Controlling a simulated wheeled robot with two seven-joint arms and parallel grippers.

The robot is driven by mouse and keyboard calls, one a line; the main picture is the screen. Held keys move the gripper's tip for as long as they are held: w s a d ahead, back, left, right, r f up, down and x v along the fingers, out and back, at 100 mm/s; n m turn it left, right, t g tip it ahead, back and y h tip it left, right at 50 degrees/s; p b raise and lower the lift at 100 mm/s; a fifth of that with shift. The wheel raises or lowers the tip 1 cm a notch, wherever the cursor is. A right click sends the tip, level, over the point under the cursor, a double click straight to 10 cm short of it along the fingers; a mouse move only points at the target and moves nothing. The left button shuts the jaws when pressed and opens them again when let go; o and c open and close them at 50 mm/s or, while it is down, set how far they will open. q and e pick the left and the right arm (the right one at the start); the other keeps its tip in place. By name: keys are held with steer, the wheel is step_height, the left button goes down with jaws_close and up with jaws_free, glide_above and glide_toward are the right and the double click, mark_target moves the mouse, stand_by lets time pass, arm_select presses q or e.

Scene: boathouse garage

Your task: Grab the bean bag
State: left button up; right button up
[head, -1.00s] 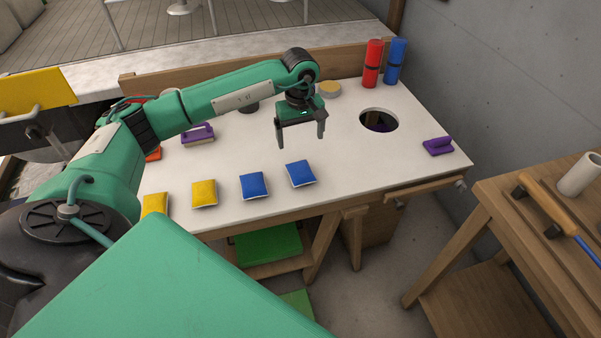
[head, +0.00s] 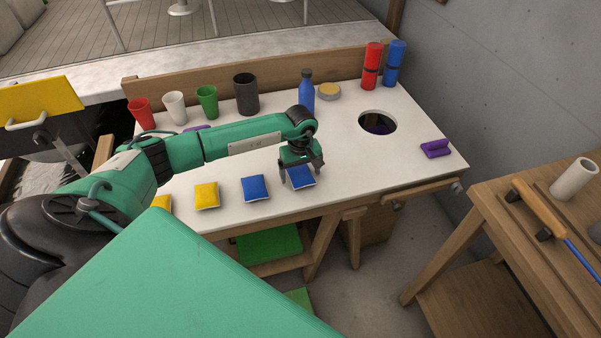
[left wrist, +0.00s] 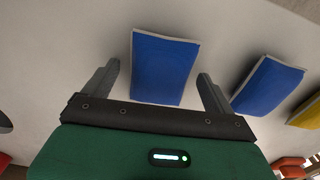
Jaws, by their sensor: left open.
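Several bean bags lie in a row along the front of the white table. The rightmost blue bean bag (head: 301,178) is right at my left gripper (head: 304,169). In the left wrist view this blue bag (left wrist: 163,67) lies ahead of and between the two open fingers (left wrist: 157,85), with nothing gripped. A second blue bean bag (head: 255,188) lies to its left and also shows in the left wrist view (left wrist: 267,86). A yellow bean bag (head: 207,196) lies further left, and another yellow one (head: 163,203) is partly hidden by my arm. My right gripper is not seen.
A blue bottle (head: 306,93), cups such as the black one (head: 246,94), and red (head: 372,66) and blue (head: 395,64) cylinders stand at the back.

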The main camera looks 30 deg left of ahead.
arm_select(q)
steer(key=shift+f, duration=0.2)
steer(key=c, duration=1)
steer(key=shift+c, duration=1)
steer(key=shift+r, duration=0.15)
